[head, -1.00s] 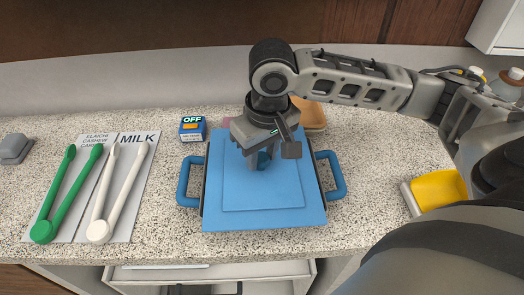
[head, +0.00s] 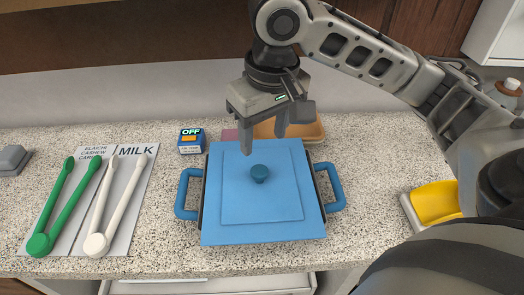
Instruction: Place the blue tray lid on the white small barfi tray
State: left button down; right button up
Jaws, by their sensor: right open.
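The blue tray lid (head: 235,230) lies flat over a dark tray with blue side handles (head: 336,186). Its round knob (head: 260,174) stands at the middle of its top. I see no white tray under it; whatever lies beneath is hidden. My right gripper (head: 263,144) is open and empty, above and behind the knob and clear of it. My left gripper is not in view.
Green tongs (head: 68,205) and white tongs (head: 115,205) lie on a labelled mat at the left. A blue box marked OFF (head: 191,141) and an orange-tan tray (head: 305,129) stand behind. A yellow scoop (head: 436,198) is at the right.

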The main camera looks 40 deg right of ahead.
jog(key=shift+s+r, duration=0.2)
jog(key=shift+r, duration=1.25)
